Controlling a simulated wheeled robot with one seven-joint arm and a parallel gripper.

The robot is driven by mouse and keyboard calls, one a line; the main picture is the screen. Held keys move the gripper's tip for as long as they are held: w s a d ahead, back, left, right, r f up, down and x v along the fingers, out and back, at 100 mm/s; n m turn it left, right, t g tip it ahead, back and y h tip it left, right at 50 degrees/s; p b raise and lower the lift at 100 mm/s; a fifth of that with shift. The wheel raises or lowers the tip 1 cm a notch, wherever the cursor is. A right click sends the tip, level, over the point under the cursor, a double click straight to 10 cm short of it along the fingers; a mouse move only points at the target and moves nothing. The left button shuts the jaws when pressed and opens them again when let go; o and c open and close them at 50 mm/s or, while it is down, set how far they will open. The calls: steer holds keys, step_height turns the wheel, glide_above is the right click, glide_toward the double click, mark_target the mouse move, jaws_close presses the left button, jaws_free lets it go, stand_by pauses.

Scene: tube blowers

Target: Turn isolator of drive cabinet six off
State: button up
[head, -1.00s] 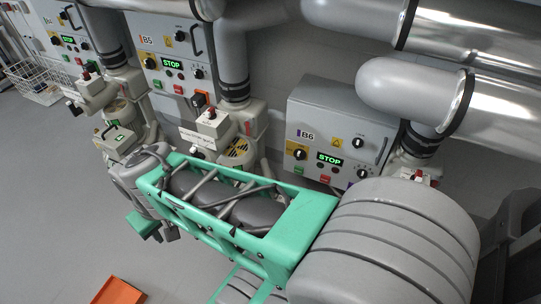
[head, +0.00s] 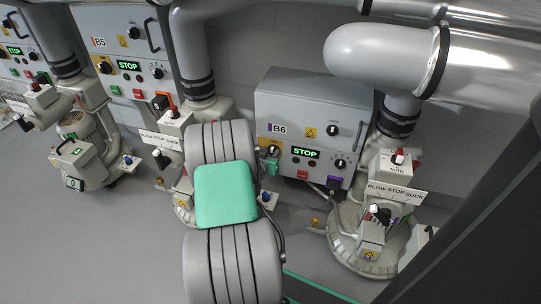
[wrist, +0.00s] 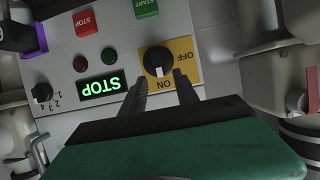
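The drive cabinet labelled B6 (head: 312,97) is a grey box on the wall with a lit green STOP display (head: 305,153). Its isolator (head: 273,151) is a black rotary knob on a yellow plate at the cabinet's left, partly hidden by my arm. In the wrist view, which is upside down, the isolator knob (wrist: 156,58) has its white mark towards ON. My gripper (wrist: 160,76) is open, its two dark fingers apart and pointing at the yellow plate on either side of the knob's lower end. I cannot tell whether they touch it.
Red STOP (wrist: 82,22) and green START (wrist: 146,8) buttons and a small selector (wrist: 42,92) sit near the isolator. Cabinet B5 (head: 125,45) stands to the left. A blower with a BLOW STOP SUCK sign (head: 395,191) stands right of B6, under large grey pipes (head: 385,55).

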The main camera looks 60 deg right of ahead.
steer(key=shift+x, duration=0.85)
steer(key=shift+c, duration=0.3)
jaws_close()
